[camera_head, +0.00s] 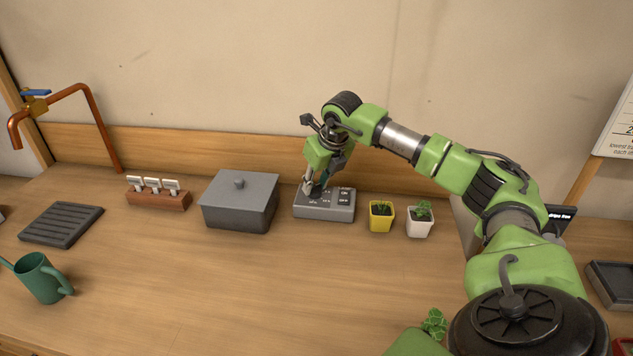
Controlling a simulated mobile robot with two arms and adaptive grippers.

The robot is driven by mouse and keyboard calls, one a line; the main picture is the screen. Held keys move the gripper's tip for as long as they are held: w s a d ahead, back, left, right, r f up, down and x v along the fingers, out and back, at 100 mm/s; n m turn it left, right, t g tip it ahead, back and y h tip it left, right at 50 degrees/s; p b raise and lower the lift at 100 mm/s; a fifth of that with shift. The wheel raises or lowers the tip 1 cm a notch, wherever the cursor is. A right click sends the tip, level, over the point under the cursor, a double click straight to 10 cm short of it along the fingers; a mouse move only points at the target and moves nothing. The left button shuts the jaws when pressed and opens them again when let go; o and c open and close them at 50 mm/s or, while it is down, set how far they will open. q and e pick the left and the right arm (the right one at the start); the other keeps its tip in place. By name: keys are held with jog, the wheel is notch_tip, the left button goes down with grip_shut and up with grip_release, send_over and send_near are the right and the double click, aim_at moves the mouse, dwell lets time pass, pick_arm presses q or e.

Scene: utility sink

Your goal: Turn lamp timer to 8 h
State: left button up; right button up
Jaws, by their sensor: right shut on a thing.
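The lamp timer (325,210) is a grey box with dark labels on its sloped top, standing at the back middle of the wooden counter. My right gripper (315,188) points down onto the left part of its top face and is shut on the timer's knob. The knob itself is mostly hidden by the fingers, and the hour marks are too small to read, so the setting cannot be told. My left gripper is not in view.
A grey lidded box (240,205) stands just left of the timer. A yellow pot (381,222) and a white pot (419,228) with seedlings stand to its right. A green watering can (43,280) is at the left. The front middle counter is clear.

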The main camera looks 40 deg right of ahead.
jog(key=shift+w+a+r+m+h, duration=0.1)
jog(key=shift+m+h, duration=0.3)
jog(key=shift+m, duration=0.6)
jog(key=o, duration=1.1)
jog(key=v, duration=1.2)
jog(key=shift+w, duration=0.1)
